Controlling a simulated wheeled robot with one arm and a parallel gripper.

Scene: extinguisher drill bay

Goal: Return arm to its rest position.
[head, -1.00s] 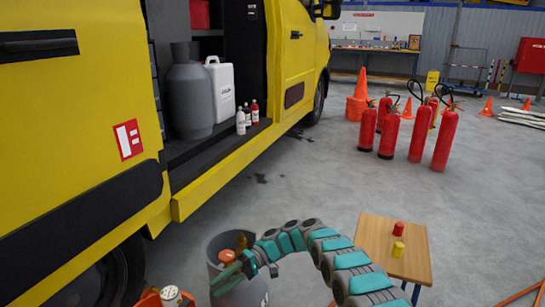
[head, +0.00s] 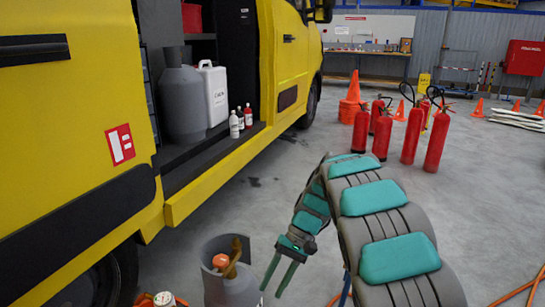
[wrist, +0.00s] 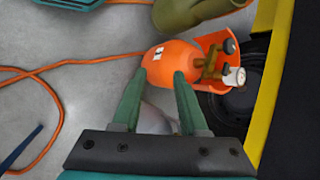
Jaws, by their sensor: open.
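My gripper (head: 271,292) hangs from my bent teal-and-grey arm in the head view, fingers pointing down, just right of a grey gas cylinder (head: 226,296). That cylinder has an orange cap and a brass-coloured valve. In the wrist view, the fingers of my gripper (wrist: 158,75) are apart, with nothing held between them. Beyond the fingertips lies an orange cylinder (wrist: 167,62) with a brass fitting and a white knob. My arm covers much of the lower right in the head view.
The yellow truck (head: 60,190) fills the left side, its open bay holding bottles and a white canister (head: 213,93). Several red extinguishers (head: 411,135) and orange cones stand behind my arm. An orange hose (wrist: 45,80) lies on the floor.

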